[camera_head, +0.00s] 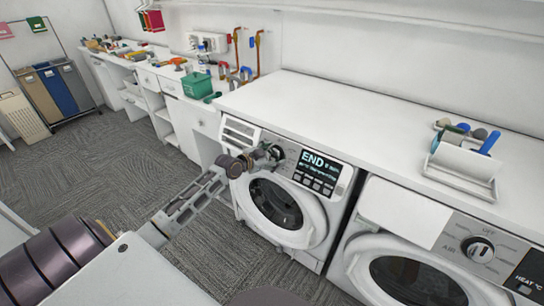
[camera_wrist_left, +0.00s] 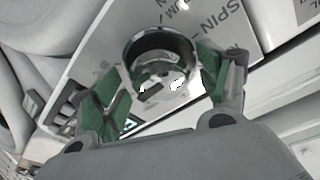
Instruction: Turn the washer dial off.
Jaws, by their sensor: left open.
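The washer (camera_head: 285,200) is the left of two white front-loading machines under the counter. Its display (camera_head: 318,165) reads END. The washer dial (camera_head: 278,153) is on the panel left of the display, partly covered by my left gripper (camera_head: 262,157). In the left wrist view the dial (camera_wrist_left: 152,43) shows as a dark, shiny round knob with a chrome face, between the green-padded fingers of my left gripper (camera_wrist_left: 160,80). The fingers are open on either side of it; I cannot tell whether they touch it. SPIN is printed beside the dial; its pointer setting is unclear.
A second machine (camera_head: 405,265) with its own dial (camera_head: 478,250) stands to the right. The white counter (camera_head: 330,110) overhangs both panels and holds a white tray (camera_head: 463,168) with bottles. A green basket (camera_head: 197,84) and tools lie at left. Carpeted floor (camera_head: 120,165) is open at left.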

